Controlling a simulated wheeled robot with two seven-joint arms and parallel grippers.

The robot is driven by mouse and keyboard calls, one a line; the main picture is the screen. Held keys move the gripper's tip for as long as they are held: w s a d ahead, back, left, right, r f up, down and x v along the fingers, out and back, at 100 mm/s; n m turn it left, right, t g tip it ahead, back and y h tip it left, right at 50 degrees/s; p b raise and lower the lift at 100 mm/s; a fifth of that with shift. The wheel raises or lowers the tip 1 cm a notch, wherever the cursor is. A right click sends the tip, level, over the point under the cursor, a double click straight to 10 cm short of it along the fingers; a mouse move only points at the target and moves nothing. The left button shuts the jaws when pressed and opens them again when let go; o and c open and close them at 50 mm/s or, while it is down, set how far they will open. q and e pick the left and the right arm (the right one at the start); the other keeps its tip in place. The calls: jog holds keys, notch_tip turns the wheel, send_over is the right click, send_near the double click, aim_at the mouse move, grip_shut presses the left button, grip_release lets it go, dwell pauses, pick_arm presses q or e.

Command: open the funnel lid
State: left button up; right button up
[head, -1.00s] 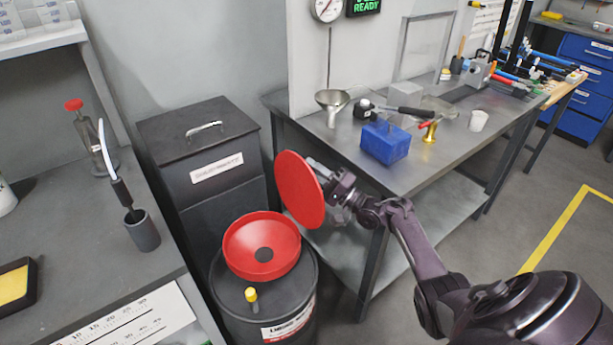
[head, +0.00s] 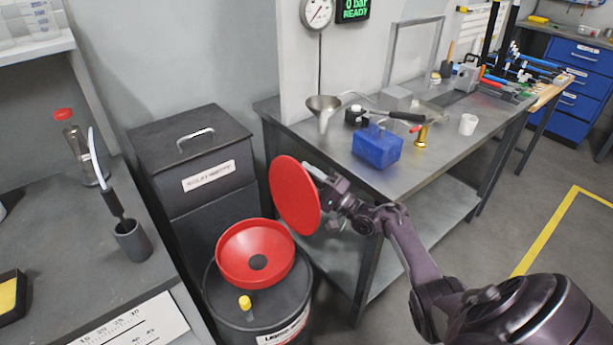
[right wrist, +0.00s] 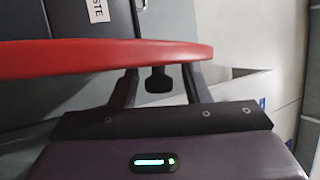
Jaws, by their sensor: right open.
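The red funnel (head: 256,255) sits on top of a black drum (head: 262,310), its bowl and dark centre hole showing. Its red round lid (head: 294,196) stands open, raised steeply at the funnel's right side. In the right wrist view the lid (right wrist: 100,57) is seen nearly edge-on across the picture. My right gripper (head: 328,186) is at the lid's far right face. Its fingers (right wrist: 158,90) are apart, with a small black knob (right wrist: 158,80) showing between them; I cannot tell if they touch it. My left gripper is not in view.
A dark waste bin (head: 192,160) stands behind the drum. A steel workbench (head: 440,150) with a blue block (head: 377,147) and a metal funnel (head: 323,106) is close behind my right gripper. A yellow-capped fitting (head: 245,302) is on the drum top. A grey bench is at left.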

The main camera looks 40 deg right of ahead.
jog(key=v, duration=0.7)
jog(key=shift+s+b, duration=0.25)
jog(key=shift+b, duration=0.2)
jog(key=shift+d+f, duration=0.1)
jog(key=shift+d, duration=0.05)
